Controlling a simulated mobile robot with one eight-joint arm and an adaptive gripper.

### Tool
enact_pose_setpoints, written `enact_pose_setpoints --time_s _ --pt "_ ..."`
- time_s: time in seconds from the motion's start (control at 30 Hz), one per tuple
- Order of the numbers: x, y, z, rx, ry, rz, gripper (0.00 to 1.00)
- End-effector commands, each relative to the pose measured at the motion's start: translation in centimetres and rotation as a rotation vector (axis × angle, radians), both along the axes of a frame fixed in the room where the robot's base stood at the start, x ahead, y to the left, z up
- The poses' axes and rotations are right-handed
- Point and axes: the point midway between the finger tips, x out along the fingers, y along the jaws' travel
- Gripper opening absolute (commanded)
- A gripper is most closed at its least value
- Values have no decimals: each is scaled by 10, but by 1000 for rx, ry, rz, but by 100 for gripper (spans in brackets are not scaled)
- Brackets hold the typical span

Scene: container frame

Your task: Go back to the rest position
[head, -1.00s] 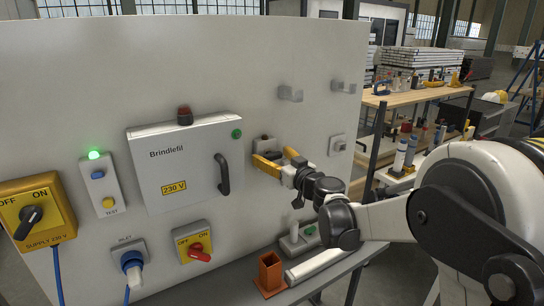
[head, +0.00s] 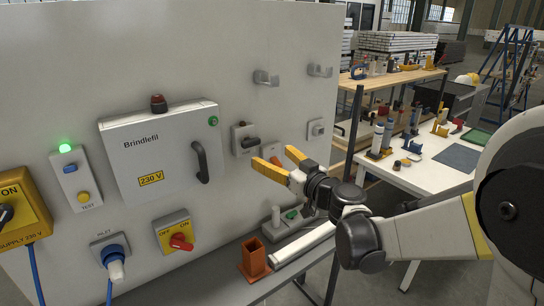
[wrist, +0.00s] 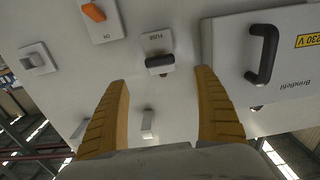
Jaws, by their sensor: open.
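My gripper (head: 280,166) is open and empty in front of the grey panel (head: 300,30), with its yellow fingers spread. In the head view it is at the right of the panel, by a grey fuse switch (head: 246,139) with a dark handle. An orange-handled part on the panel (head: 276,162) shows between the fingers. The wrist view shows the fuse switch (wrist: 158,60) ahead between the fingertips, apart from them. The orange part (wrist: 94,12) is at its upper left there.
A Brindlefil box (head: 160,150) with a black handle is on the panel, left of my gripper. Below are a shelf with an orange holder (head: 254,260) and a white tube (head: 302,244). At the right stands a white table (head: 420,175) with tools.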

Motion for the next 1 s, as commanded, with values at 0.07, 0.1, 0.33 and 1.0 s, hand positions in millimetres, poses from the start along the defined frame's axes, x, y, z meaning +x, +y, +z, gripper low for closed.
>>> enact_pose_setpoints --time_s 0.07,0.1,0.33,1.0 --pt "-2 0 0 -1 5 2 79" --pt "-5 1 1 -5 14 5 79" --pt "-73 0 -8 -76 221 43 79" --pt "-316 -155 -129 -281 917 -532 79"
